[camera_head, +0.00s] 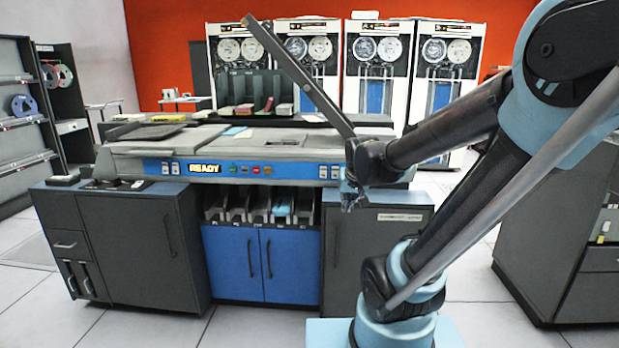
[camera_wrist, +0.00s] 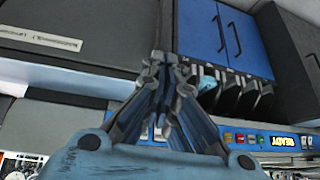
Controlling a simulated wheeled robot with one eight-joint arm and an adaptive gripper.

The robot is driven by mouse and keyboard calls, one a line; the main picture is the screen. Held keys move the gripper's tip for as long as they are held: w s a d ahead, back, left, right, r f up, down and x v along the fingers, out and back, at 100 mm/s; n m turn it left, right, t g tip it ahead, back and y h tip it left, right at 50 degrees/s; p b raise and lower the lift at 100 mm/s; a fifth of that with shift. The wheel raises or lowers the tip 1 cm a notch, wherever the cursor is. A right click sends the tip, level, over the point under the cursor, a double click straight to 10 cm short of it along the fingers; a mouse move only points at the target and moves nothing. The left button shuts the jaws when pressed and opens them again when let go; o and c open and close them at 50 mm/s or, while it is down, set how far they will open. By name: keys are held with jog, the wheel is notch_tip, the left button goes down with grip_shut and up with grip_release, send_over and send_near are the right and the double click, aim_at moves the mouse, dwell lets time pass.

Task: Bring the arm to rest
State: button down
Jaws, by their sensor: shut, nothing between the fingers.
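My arm reaches in from the right in the head view, bent at the elbow. My gripper (camera_head: 350,198) hangs in front of the punch card machine (camera_head: 250,143), left of the dark cabinet panel with a label (camera_head: 390,235). In the wrist view my gripper (camera_wrist: 165,62) is shut, its fingertips together with nothing between them. The wrist view shows the machine upside down, with the lit READY sign (camera_wrist: 284,141) at lower right. My gripper appears clear of the machine, though the exact gap is hard to tell.
Blue cabinet doors (camera_head: 262,265) and a row of slots with cards (camera_head: 282,205) lie below the console. Dark cabinets flank them. A grey counter (camera_head: 545,240) stands at right, behind my arm. Tape drives (camera_head: 375,75) line the red back wall. Tiled floor (camera_head: 255,325) is open in front.

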jog(key=s+d+f+g, duration=0.2)
jog(key=s+d+f, duration=0.1)
jog(key=s, duration=0.6)
jog(key=s+d+f+g, duration=0.2)
jog(key=s+d+f, duration=0.1)
jog(key=s, duration=0.7)
jog(key=shift+d+f+h, duration=0.15)
jog(key=shift+d+h, duration=0.25)
jog(key=shift+d, duration=0.1)
jog(key=shift+w, duration=0.15)
jog(key=shift+w+f, duration=0.2)
jog(key=shift+w, duration=0.15)
